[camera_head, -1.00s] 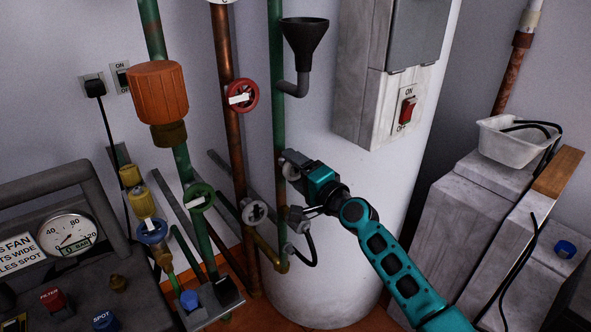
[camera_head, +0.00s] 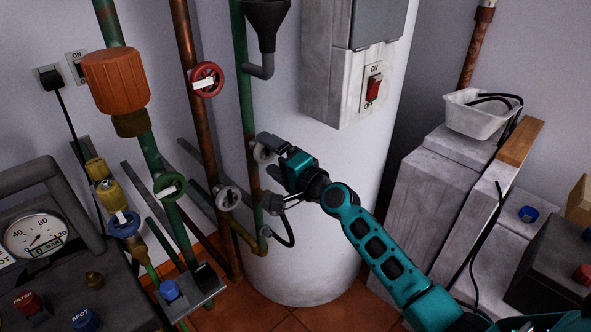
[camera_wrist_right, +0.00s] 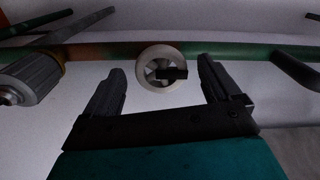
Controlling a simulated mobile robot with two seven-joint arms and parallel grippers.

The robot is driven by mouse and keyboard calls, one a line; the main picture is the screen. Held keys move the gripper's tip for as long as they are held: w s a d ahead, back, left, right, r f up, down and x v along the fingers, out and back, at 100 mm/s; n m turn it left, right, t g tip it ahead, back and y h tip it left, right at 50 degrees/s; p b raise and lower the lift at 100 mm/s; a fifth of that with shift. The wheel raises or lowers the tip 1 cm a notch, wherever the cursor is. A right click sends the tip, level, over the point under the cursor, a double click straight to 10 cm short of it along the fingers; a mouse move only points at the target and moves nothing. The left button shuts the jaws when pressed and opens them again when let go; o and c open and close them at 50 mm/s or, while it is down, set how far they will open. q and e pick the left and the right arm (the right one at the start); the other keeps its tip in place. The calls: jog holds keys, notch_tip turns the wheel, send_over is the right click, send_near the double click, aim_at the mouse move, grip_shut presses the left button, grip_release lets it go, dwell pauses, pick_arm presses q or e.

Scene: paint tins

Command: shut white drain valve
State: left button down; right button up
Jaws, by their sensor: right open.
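A pale white handwheel (camera_head: 262,153) sits on the green vertical pipe (camera_head: 245,95), in front of the white tank. It also shows in the right wrist view (camera_wrist_right: 145,65), with a dark bar across its hub. My right gripper (camera_head: 270,157) is open and faces this wheel. In the right wrist view its two fingers (camera_wrist_right: 160,88) stand either side of the wheel, which appears just beyond the tips. No contact is visible. My left gripper is not in view.
A grey-white wheel (camera_head: 228,198) and a red wheel (camera_head: 206,80) sit on the copper pipe to the left. A green wheel (camera_head: 170,187) and a blue one (camera_head: 124,224) are further left. A black hose (camera_head: 290,232) hangs below my gripper. A switch box (camera_head: 345,75) is above right.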

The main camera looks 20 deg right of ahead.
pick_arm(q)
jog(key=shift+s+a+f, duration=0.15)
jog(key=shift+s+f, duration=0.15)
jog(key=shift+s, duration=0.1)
pick_arm(e)
jog(key=v, duration=1)
jog(key=shift+s, duration=0.35)
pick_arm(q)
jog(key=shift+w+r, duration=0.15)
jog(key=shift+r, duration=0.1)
pick_arm(e)
jog(key=shift+d, duration=0.15)
